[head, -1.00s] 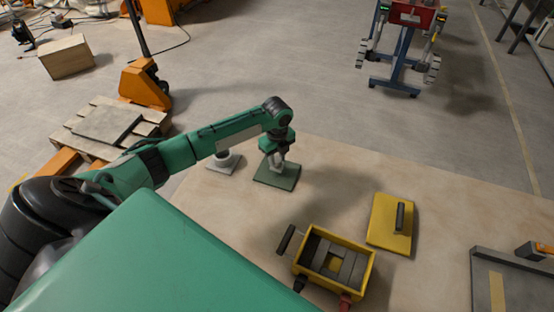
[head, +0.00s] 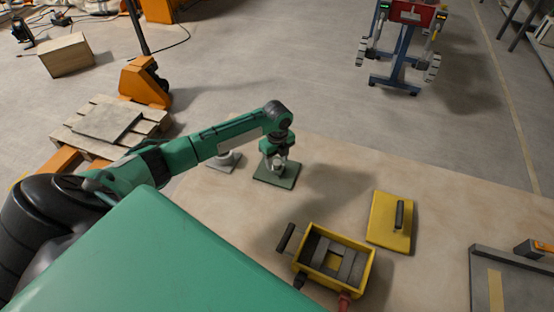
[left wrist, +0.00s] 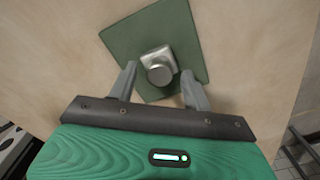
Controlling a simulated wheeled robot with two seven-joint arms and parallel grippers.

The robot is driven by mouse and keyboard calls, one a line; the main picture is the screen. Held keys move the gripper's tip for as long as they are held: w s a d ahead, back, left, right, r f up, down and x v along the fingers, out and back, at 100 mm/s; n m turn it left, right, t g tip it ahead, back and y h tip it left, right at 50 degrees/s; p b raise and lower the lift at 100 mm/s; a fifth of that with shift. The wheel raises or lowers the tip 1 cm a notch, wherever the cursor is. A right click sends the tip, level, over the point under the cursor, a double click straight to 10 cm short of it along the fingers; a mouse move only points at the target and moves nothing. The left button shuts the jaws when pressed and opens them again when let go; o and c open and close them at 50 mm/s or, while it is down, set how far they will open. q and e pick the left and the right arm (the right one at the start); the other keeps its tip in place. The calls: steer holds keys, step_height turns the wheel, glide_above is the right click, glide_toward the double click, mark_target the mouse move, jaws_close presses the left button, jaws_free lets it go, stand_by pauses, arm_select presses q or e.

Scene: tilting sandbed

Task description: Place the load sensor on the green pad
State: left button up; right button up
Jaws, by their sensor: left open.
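The load sensor is a small silver block with a round button on top (left wrist: 158,66). In the left wrist view it sits on the green pad (left wrist: 122,44), near the pad's middle. My left gripper (left wrist: 161,88) is open, its two grey fingers on either side of the near part of the sensor, with gaps visible. In the head view the left gripper (head: 277,164) is over the green pad (head: 290,181) and largely hides the sensor. My right gripper is not in view.
A grey stand (head: 224,161) is just left of the pad. A yellow open box (head: 370,272) with grey pieces and a yellow plate with a handle (head: 378,225) lie to the right. A dark-rimmed tray (head: 480,278) is at far right. The table between pad and plate is clear.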

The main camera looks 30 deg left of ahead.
mark_target(277, 162)
arm_select(q)
step_height(277, 162, up, 12)
steer(key=b, duration=0.2)
steer(key=shift+f, duration=0.1)
stand_by(0.4)
